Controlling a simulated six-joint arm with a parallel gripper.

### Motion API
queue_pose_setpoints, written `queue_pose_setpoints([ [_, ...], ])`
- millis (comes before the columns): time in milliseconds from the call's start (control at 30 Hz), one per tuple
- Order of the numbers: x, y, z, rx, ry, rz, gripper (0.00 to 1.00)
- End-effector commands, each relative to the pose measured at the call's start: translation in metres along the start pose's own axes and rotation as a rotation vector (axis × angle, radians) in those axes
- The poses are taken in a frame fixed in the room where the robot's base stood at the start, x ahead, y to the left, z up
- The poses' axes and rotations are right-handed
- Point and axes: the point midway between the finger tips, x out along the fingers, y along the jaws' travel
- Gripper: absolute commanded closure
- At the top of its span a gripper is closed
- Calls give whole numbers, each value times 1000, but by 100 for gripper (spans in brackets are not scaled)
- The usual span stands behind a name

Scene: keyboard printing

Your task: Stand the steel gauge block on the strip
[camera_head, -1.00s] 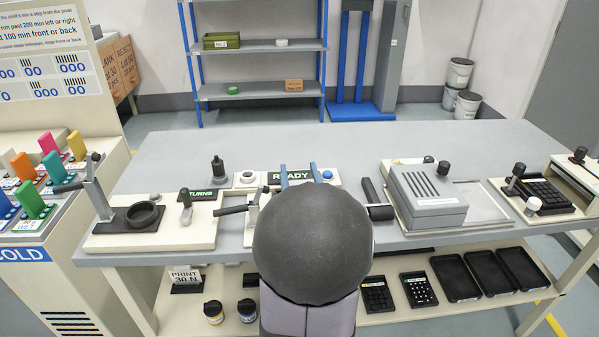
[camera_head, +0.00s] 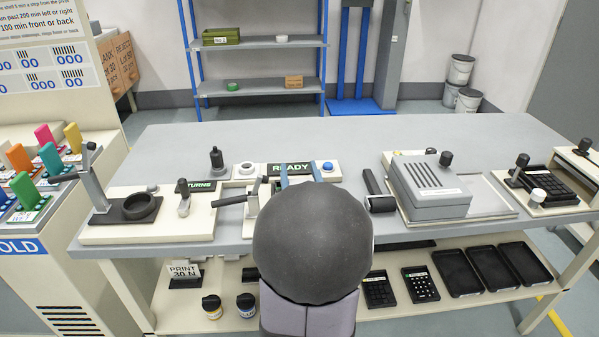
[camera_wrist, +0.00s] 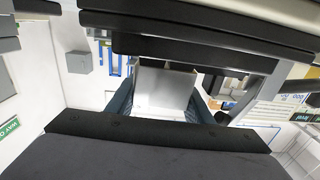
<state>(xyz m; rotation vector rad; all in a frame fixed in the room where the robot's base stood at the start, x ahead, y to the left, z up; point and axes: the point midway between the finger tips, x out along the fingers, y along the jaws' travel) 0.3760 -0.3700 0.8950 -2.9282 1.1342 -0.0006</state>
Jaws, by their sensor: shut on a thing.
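My gripper (camera_wrist: 161,104) shows in the wrist view as two blue fingers. They are shut on a plain pale grey block, the steel gauge block (camera_wrist: 164,88), with one finger on each side of it. In the head view the fingertips of my gripper (camera_head: 299,171) show as two blue prongs in front of the READY sign, above the middle of the bench. My own dark rounded arm link hides the rest of the gripper and the block there. I cannot make out the strip in either view.
The grey bench (camera_head: 350,143) has clear room along its back. A lever press (camera_head: 101,190) stands at the left and a grey slotted box (camera_head: 430,185) at the right. A roller (camera_head: 381,203) lies near the middle. Trays (camera_head: 456,273) and jars sit on the shelf below.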

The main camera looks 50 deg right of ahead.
Motion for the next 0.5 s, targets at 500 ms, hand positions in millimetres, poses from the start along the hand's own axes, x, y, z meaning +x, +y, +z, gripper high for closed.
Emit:
queue_pose_setpoints([
  [500,0,0,2,-1,5,0,99],
])
